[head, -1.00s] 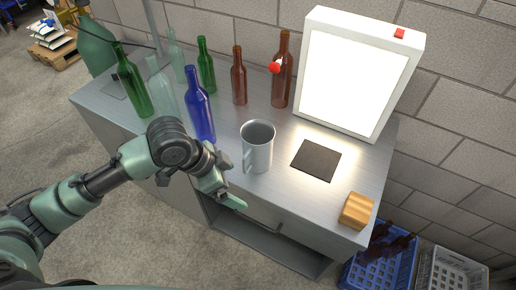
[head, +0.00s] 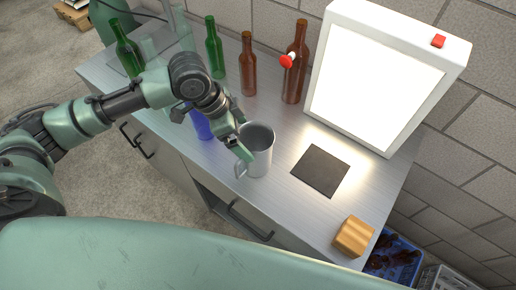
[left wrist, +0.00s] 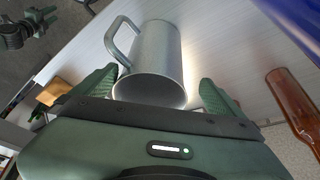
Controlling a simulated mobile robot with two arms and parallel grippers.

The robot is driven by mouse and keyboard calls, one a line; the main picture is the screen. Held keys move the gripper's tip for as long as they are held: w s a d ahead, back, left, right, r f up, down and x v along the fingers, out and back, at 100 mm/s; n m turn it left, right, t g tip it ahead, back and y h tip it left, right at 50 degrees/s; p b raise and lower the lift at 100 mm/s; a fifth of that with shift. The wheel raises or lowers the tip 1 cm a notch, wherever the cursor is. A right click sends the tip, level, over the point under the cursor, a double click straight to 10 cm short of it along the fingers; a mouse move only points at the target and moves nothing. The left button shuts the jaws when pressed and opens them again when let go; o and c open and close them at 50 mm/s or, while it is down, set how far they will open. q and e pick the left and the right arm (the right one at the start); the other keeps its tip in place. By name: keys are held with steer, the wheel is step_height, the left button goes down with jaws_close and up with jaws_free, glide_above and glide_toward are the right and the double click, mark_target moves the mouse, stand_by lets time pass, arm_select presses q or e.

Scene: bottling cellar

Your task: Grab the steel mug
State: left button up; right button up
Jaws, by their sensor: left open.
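The steel mug (head: 260,155) stands upright on the metal bench top (head: 285,205), its handle toward the lower left in the head view. In the left wrist view the mug (left wrist: 157,55) lies ahead between the two fingers, with its handle at the upper left. My left gripper (head: 242,138) is open at the mug's left side, one finger overlapping the mug's edge in the head view. In the left wrist view the left gripper (left wrist: 156,92) shows gaps on both sides of the mug. Whether a finger touches it I cannot tell. My right gripper is not in view.
A blue bottle (head: 202,127) is partly hidden behind my left arm. Brown bottles (head: 248,68) and green bottles (head: 214,50) stand behind. A lit panel (head: 370,85), dark square pad (head: 320,170) and wooden block (head: 354,237) are to the right. Crates (head: 395,258) sit on the floor.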

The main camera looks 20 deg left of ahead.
mark_target(254, 148)
arm_select(q)
steer(key=shift+s+d+f, duration=0.1)
steer(key=shift+d+f, duration=0.25)
steer(key=shift+f, duration=0.5)
steer(key=p+x, duration=0.1)
steer(key=x, duration=0.4)
steer(key=shift+s+d, duration=0.15)
steer(key=shift+r, duration=0.15)
steer(key=c, duration=1.7)
